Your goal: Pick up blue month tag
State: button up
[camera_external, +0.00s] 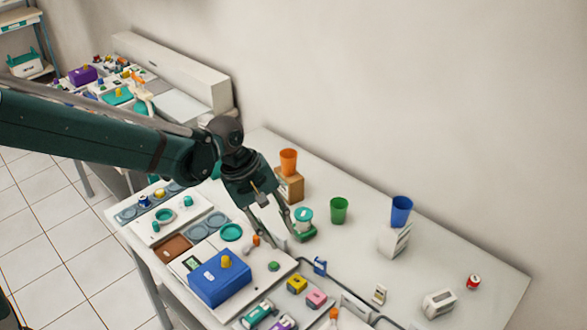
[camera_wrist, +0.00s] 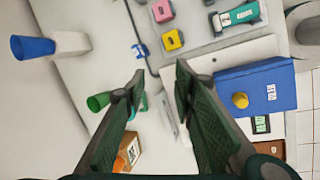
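In the wrist view this blue piece (camera_wrist: 140,50) lies beyond the left fingertip. My gripper (camera_external: 281,237) is over the table, left of and behind the blue piece, pointing down. In the wrist view my gripper (camera_wrist: 160,74) has its fingers spread, with nothing held. A thin white upright piece (camera_wrist: 168,118) shows between the fingers, and I cannot tell its height relative to them.
A blue box (camera_external: 219,282) with a yellow knob sits at front left. A yellow block (camera_external: 297,284) and pink block (camera_external: 316,299) are near the blue piece. A green cup (camera_external: 339,210), blue cup (camera_external: 401,210) and wooden block (camera_external: 290,187) stand behind.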

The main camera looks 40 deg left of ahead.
aim_at(319, 259)
jog(key=w+d+f+n+g+h+p, duration=0.1)
jog(key=w+d+f+n+p, duration=0.3)
jog(key=w+f, duration=0.5)
jog(key=shift+n+g+h, duration=0.3)
jog(key=shift+n+g, duration=0.3)
jog(key=shift+n, duration=0.5)
jog(key=shift+d, duration=0.1)
jog(key=shift+x, duration=1.25)
jog(key=shift+w, duration=0.1)
jog(key=shift+b+x, duration=0.55)
jog(key=shift+x, duration=2.05)
grip_shut()
